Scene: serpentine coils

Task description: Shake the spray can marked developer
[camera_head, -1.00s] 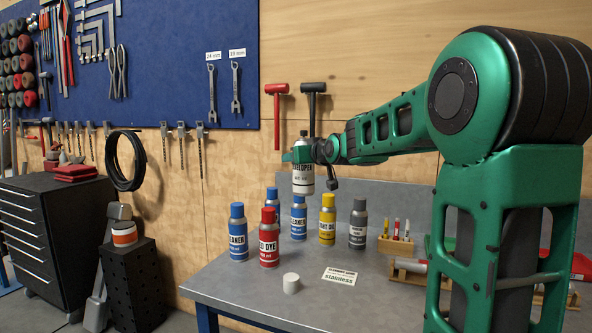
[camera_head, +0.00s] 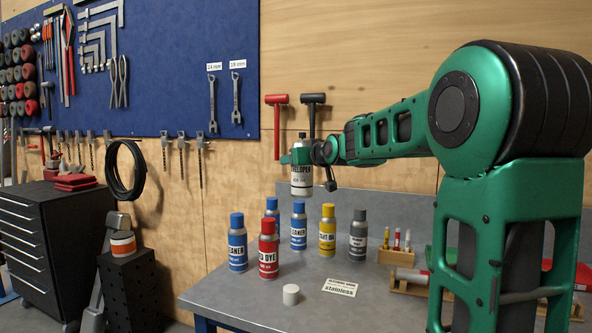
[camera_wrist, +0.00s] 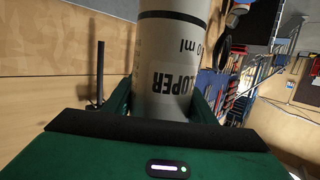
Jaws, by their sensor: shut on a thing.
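The white developer spray can (camera_head: 301,181) is held upright in the air above the back of the bench. My gripper (camera_head: 300,158) is shut around the can's upper part. The can is clear of the bench and of the other cans.
Below stand blue cleaner cans (camera_head: 237,243), a red dye can (camera_head: 268,249), a yellow can (camera_head: 327,229) and a grey can (camera_head: 358,234). A white cap (camera_head: 290,294) and a "stainless" card (camera_head: 341,287) lie on the bench (camera_head: 235,295). Two hammers hang on the wall behind.

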